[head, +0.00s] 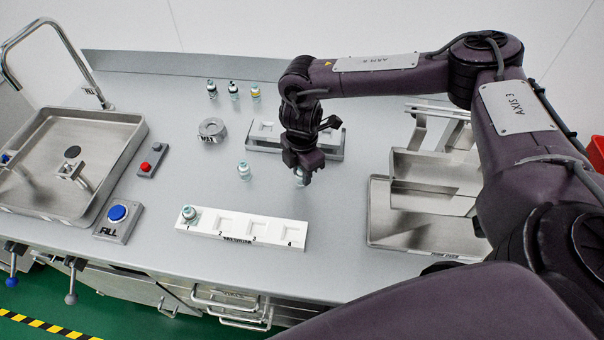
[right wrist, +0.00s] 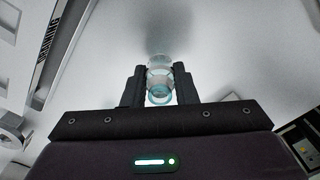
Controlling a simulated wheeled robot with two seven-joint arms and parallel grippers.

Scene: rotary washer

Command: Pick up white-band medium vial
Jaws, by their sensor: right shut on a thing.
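My right gripper (head: 301,172) is low over the middle of the steel bench. Its fingers are shut on a small clear vial with a teal end and a pale, white-looking band. The held vial shows between the two fingers in the right wrist view (right wrist: 159,82). In the head view the gripper hides most of it, and I cannot tell whether it touches the bench. My left gripper is not in view.
Another vial (head: 244,171) stands alone left of the gripper. The white numbered rack (head: 262,230) in front holds a vial (head: 189,214) in slot 1. Several vials stand at the back. A metal ring (head: 212,129), sink (head: 75,160) and steel trays (head: 425,215) surround the area.

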